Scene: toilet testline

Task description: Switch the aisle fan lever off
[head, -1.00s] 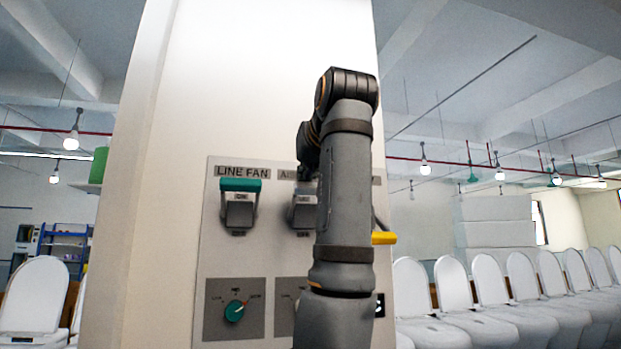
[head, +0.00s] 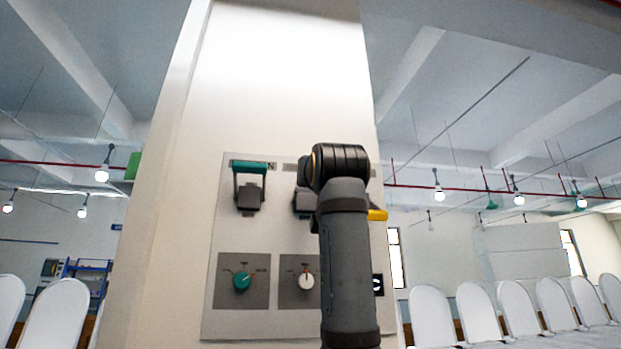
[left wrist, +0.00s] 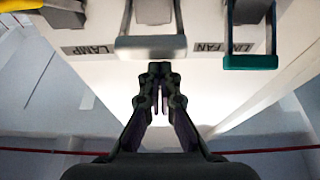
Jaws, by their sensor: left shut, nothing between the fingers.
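The aisle fan lever is the middle one on the wall panel, with a grey base (head: 304,201). In the head view my arm hides most of it. In the left wrist view, which is upside down to the panel, its pale grey handle (left wrist: 150,47) is raised to about the label row, like the green handle beside it. My left gripper (left wrist: 160,70) is shut and empty, its tips just short of that handle in the picture; I cannot tell whether they touch. In the head view my own arm hides this gripper. My right gripper is not in view.
The green line fan lever (head: 249,168) is left of the middle lever, handle up. The yellow-handled lamp lever (head: 377,215) is to the right, handle lower. Below are a green dial (head: 242,282) and a white dial (head: 306,281).

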